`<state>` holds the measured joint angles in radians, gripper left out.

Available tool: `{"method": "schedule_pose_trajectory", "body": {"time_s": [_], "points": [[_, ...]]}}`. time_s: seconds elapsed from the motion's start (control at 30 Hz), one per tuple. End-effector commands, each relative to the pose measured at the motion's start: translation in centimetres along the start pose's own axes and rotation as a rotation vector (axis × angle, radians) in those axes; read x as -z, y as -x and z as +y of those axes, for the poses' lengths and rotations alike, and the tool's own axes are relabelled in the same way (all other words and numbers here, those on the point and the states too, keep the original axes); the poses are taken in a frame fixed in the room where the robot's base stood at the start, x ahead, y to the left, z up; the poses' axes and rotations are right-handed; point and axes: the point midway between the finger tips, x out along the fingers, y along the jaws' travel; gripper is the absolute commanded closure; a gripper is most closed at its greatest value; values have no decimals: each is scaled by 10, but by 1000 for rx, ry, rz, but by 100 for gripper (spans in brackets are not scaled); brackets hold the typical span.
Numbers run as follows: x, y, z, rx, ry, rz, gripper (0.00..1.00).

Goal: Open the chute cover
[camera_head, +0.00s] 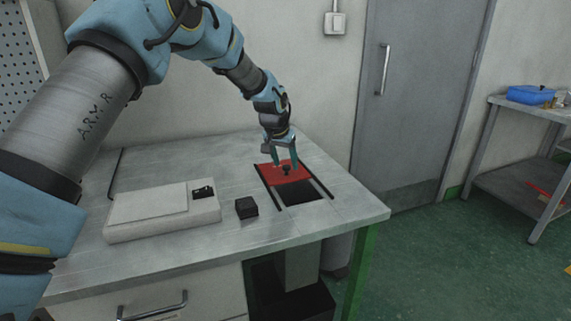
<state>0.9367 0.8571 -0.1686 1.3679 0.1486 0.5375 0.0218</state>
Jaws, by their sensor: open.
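The chute cover (299,176) is a red plate lying between two dark rails on the right part of the metal table. A small dark knob (286,171) stands on it. In front of the cover, a dark chute opening (300,192) shows between the rails. My gripper (286,168) is open and points down over the cover, its two fingers on either side of the knob. I cannot tell whether the fingers touch the knob or the plate.
A small black block (246,207) and a pale flat box (160,211) with a dark switch sit left of the chute on the table (237,236). A door (412,110) stands behind. A side shelf (527,115) with a blue box (530,95) is at the right.

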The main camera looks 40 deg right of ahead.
Motion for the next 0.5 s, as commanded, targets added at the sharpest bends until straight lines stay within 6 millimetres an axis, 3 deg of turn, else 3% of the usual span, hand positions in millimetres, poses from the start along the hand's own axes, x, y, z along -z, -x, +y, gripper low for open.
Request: {"method": "schedule_pose_trajectory", "body": {"time_s": [0.3,0.5], "points": [[0,60,0,0,0,4,36],[0,88,0,1,0,3,36]]}}
